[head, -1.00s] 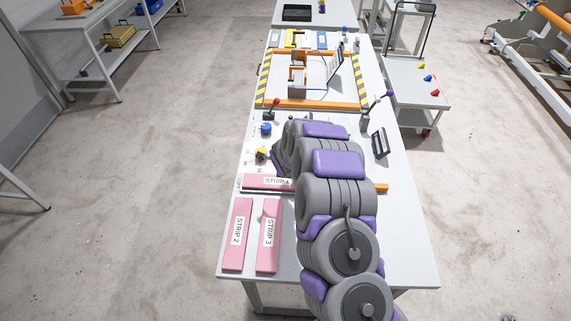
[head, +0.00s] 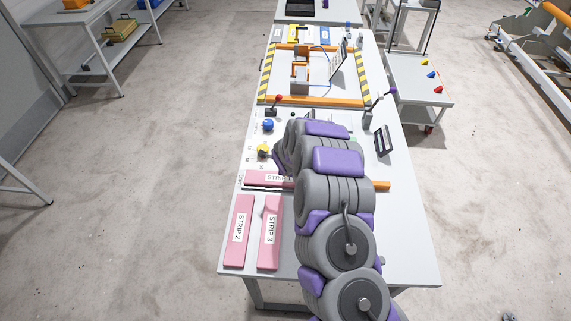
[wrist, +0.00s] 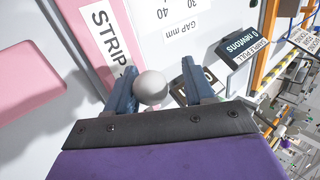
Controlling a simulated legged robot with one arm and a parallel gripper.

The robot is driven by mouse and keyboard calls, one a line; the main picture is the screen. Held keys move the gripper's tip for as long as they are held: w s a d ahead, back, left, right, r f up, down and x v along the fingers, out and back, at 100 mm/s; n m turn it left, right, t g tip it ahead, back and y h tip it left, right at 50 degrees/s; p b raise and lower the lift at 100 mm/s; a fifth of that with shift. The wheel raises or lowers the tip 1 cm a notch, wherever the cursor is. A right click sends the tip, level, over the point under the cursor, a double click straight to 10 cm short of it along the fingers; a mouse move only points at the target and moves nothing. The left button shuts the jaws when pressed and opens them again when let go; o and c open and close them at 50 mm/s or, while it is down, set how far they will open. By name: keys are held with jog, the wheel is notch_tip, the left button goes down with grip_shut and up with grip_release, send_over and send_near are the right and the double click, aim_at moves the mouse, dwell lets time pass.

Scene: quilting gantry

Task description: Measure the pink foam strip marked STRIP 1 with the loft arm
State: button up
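The pink strip marked STRIP 1 (head: 258,178) lies crosswise on the near table in the head view, its right part hidden by my arm. In the wrist view a pink strip (wrist: 122,24) shows a label reading STRIP, its number hidden behind a finger. My gripper (wrist: 158,85) has its two blue fingers apart, with a pale grey ball (wrist: 150,88) between them. The ball looks close to the left finger, with a gap at the right; I cannot tell whether it touches. The ball's stem is hidden, so I cannot confirm that it belongs to the loft arm. My gripper is hidden in the head view.
STRIP 2 (head: 235,254) and STRIP 3 (head: 267,255) lie at the table's near left. Yellow (head: 263,150), blue (head: 267,125) and red (head: 279,98) knobs stand along the left edge. A "0 newtons" display (wrist: 240,43) and a GAP mm scale (wrist: 178,18) sit beyond the ball.

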jog(key=shift+o, duration=0.3)
jog(key=shift+s+r, duration=0.1)
jog(key=shift+r, duration=0.05)
jog(key=shift+s+r, duration=0.3)
jog(key=shift+r, duration=0.15)
jog(key=p+v, duration=0.1)
jog(key=v, duration=1.5)
